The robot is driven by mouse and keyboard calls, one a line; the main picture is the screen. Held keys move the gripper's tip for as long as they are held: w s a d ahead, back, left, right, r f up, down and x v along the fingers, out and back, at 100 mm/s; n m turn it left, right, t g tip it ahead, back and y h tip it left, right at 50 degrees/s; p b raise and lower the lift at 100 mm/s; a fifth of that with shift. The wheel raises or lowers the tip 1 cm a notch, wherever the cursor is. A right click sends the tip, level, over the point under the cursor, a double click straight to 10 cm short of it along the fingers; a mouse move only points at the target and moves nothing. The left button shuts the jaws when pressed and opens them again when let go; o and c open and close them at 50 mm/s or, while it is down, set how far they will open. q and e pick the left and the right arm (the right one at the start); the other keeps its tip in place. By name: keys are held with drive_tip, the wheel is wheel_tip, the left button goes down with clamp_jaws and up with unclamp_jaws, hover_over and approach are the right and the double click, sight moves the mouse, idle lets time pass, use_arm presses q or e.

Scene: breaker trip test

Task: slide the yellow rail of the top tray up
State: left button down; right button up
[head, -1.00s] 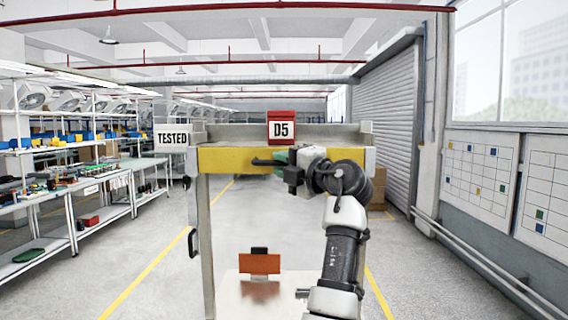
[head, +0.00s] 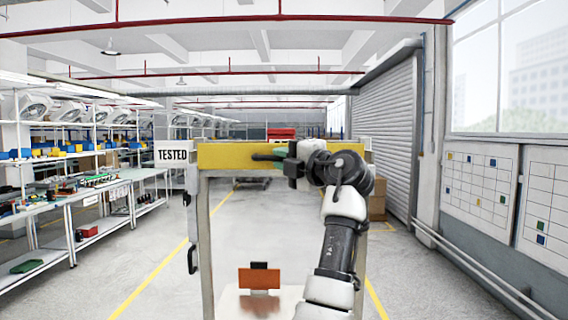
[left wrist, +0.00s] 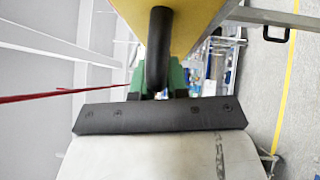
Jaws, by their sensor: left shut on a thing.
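The yellow rail (head: 225,156) runs across the front of the top tray in the head view and looks level. Its dark handle (head: 264,157) sticks out to the left of my left gripper (head: 291,156). The handle also shows as a black bar in the left wrist view (left wrist: 160,40), against the yellow rail (left wrist: 198,20). The green finger pads (left wrist: 177,78) sit on either side of the bar, shut on it. The tray behind the rail is hidden; only the red top of a block (head: 281,133) shows above it. My right gripper is not in view.
A white "TESTED" sign (head: 172,155) is beside the rack's left post (head: 200,235). An orange plate (head: 259,278) stands low inside the frame. Workbenches (head: 95,195) line the left and a roller shutter (head: 388,135) is at right.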

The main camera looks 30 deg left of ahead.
use_arm(q)
drive_tip(key=c, duration=1.1)
unclamp_jaws()
drive_tip(key=shift+r, duration=0.3)
drive_tip(key=shift+d+f, duration=0.1)
drive_tip(key=shift+s+d+f, duration=0.1)
drive_tip(key=shift+d, duration=0.1)
drive_tip(key=b+v, duration=0.4)
drive_tip(key=v, duration=0.6)
drive_tip(key=shift+s+d, duration=0.1)
drive_tip(key=shift+d, duration=0.05)
